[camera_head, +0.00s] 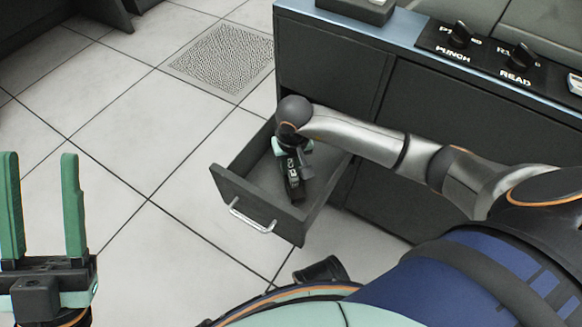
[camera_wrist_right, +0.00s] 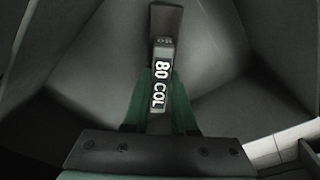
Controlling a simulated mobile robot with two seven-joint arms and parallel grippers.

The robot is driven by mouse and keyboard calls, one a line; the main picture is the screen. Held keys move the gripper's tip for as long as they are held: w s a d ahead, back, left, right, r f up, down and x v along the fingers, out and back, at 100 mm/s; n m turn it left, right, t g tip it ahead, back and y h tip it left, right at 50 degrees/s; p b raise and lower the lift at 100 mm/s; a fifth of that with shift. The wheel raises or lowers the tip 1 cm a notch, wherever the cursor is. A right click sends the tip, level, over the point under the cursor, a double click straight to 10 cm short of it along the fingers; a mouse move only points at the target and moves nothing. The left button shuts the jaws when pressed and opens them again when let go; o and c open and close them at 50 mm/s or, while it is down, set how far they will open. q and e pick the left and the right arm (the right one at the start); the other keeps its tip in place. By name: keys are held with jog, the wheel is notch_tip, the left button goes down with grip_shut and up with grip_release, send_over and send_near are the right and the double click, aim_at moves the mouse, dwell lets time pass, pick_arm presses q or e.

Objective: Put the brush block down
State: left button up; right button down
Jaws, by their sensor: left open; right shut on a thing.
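The brush block (camera_head: 294,186) is a dark, narrow block over the open drawer (camera_head: 263,212). In the right wrist view the brush block (camera_wrist_right: 163,50) shows a white "80 COL" label. My right gripper (camera_wrist_right: 162,80) is shut on it, with one green finger on each side. In the head view my right gripper (camera_head: 290,160) points down into the drawer and is partly hidden by its own wrist. I cannot tell whether the block touches the drawer floor. My left gripper (camera_head: 40,165) is open and empty, above the floor at the left.
The drawer is pulled out of a dark cabinet (camera_head: 440,130), with a metal handle (camera_head: 252,216) on its front. PUNCH and READ knobs (camera_head: 460,36) sit on the cabinet top. The tiled floor (camera_head: 130,130) is clear, with a perforated tile (camera_head: 226,60) at the back.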

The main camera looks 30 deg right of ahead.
aim_at(292, 170)
jog(key=shift+f, duration=0.1)
jog(key=shift+f, duration=0.15)
jog(key=c, duration=0.7)
grip_release()
jog(key=shift+r+p, duration=0.3)
jog(key=shift+r, duration=0.15)
jog(key=shift+s+a+r+p, duration=0.2)
jog(key=shift+r+p, duration=0.55)
jog(key=shift+r, duration=1.15)
jog(key=shift+s+d+r+p, duration=0.2)
jog(key=shift+r+p, duration=0.5)
jog(key=shift+r, duration=1.2)
jog(key=shift+s+a+r+p, duration=0.25)
jog(key=shift+r+p, duration=0.5)
jog(key=shift+r, duration=1.15)
